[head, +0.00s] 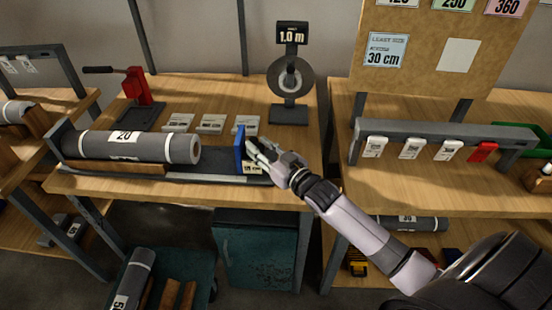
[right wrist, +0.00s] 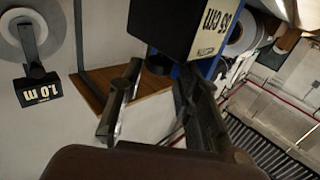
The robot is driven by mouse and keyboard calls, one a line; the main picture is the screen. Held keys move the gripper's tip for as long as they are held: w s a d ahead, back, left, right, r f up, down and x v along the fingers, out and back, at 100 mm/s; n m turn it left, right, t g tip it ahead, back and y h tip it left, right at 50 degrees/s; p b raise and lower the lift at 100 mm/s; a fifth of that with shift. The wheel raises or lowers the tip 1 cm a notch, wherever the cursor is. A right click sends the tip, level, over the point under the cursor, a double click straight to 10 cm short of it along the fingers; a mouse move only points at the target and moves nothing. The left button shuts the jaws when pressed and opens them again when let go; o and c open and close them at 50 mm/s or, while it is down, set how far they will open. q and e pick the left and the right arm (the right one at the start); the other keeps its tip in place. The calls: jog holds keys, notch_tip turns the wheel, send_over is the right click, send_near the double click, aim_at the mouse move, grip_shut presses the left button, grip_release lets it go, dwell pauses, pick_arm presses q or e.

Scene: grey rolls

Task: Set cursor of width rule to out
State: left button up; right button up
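The width rule (head: 205,178) is a dark rail along the front of the middle bench. Its blue cursor (head: 239,150) stands upright near the right end, just right of a grey roll (head: 130,146) marked 20. In the right wrist view a black block with a white label ending in "cm" (right wrist: 210,28) is at the cursor, with a dark round knob (right wrist: 158,66) below it. My right gripper (head: 256,149) is at the cursor's right side. Its fingers (right wrist: 160,72) are apart, with the knob between or just beyond their tips; contact cannot be told. My left gripper is out of view.
Behind the rule lie several white tags (head: 211,124) and a red lever tool (head: 138,88). A stand with a 1.0 m sign (head: 291,34) is at the back right. The right bench has a rack of tags (head: 445,133); above it a board reads 30 cm (head: 386,52).

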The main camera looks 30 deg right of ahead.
jog(key=s+d, duration=0.2)
jog(key=s, duration=0.8)
jog(key=shift+s, duration=0.2)
